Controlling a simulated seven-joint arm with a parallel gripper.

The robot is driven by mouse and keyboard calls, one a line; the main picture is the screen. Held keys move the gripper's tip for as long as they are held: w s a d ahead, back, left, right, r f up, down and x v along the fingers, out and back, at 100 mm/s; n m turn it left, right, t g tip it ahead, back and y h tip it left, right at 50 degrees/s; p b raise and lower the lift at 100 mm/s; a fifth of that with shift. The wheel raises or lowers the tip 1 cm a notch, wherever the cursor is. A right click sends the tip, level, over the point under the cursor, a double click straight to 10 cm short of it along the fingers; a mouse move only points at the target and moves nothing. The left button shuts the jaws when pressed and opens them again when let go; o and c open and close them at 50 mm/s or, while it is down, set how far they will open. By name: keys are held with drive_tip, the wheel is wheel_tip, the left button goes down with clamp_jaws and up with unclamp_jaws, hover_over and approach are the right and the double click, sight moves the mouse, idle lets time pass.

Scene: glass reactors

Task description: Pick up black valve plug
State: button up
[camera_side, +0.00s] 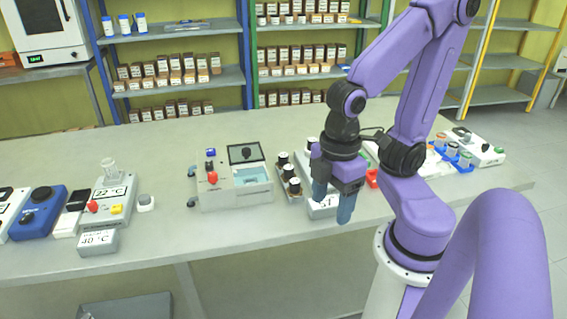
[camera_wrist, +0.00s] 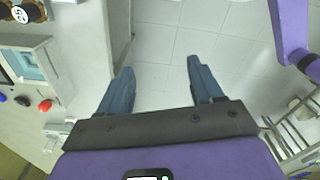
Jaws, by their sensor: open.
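A small black piece (camera_wrist: 22,101), which may be the black valve plug, shows at the left of the wrist view, between a blue piece (camera_wrist: 2,97) and a red knob (camera_wrist: 45,105). My gripper (camera_side: 333,206) points down to the right of the device, near the table's front edge. In the wrist view its fingers (camera_wrist: 160,68) are spread and empty, well apart from the black piece.
The white device (camera_side: 222,198) has a pale blue basin and a raised dark panel. Dark-capped vials (camera_side: 292,172) stand close to the left of my gripper. A small display box (camera_side: 318,209) lies behind my fingers. Bare table (camera_side: 160,235) lies left of the device.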

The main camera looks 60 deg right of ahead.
drive_tip(key=w+d+r+n, duration=0.1)
drive_tip(key=w+r, duration=0.1)
drive_tip(key=w, duration=1)
drive_tip(key=n, duration=0.4)
hover_over(283, 155)
drive_tip(key=f, duration=1.3)
drive_tip(key=shift+s+a, duration=0.1)
drive_tip(key=shift+a, duration=0.1)
drive_tip(key=shift+d+f, duration=0.2)
drive_tip(key=shift+f, duration=2.45)
drive_tip(key=c, duration=1.1)
